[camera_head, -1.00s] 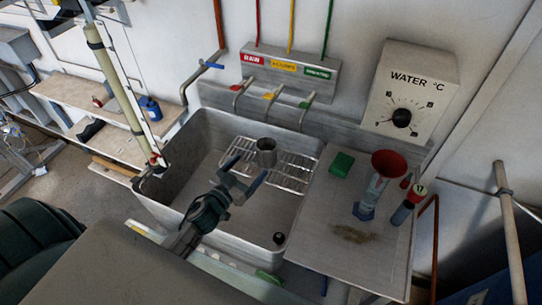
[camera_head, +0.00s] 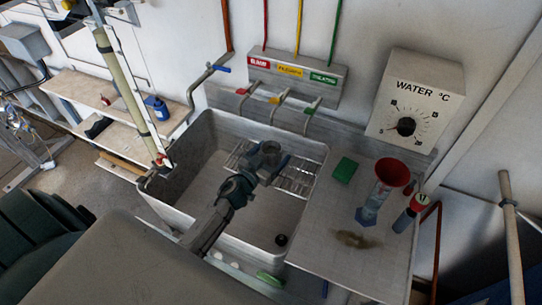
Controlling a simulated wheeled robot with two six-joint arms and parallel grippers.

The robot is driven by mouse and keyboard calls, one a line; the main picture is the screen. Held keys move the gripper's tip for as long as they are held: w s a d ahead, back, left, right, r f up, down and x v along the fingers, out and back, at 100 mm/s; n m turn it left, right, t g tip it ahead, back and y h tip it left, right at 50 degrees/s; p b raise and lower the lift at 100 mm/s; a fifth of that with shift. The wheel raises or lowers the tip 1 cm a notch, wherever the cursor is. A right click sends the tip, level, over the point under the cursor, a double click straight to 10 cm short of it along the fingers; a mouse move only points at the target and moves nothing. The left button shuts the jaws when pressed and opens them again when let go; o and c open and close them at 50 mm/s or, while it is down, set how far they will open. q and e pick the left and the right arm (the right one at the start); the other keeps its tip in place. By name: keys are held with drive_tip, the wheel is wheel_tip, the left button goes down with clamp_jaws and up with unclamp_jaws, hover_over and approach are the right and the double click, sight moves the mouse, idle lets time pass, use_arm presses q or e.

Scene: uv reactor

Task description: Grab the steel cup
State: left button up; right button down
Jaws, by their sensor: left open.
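The steel cup (camera_head: 270,148) is a small grey cup standing upright on the wire rack (camera_head: 297,178) inside the sink basin. My left gripper (camera_head: 265,162) reaches in over the basin from the lower left. It is open, with its fingers at the cup's near side. In this view the gripper covers the lower part of the cup, and I cannot tell whether the fingers touch it. My right gripper is not in view.
The sink's raised walls (camera_head: 186,150) surround the cup. Three taps (camera_head: 276,104) overhang the back. On the right, the drainboard (camera_head: 318,252) holds a green sponge (camera_head: 344,169), a red funnel (camera_head: 393,173) on a clear vessel, and a red-capped bottle (camera_head: 409,215).

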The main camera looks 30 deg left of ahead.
use_arm(q)
drive_tip(key=shift+w+d+f, duration=0.1)
drive_tip(key=shift+w+d, duration=0.05)
drive_tip(key=shift+w, duration=0.75)
drive_tip(key=shift+s, duration=0.1)
drive_tip(key=shift+c, duration=0.4)
drive_tip(key=c, duration=1.2)
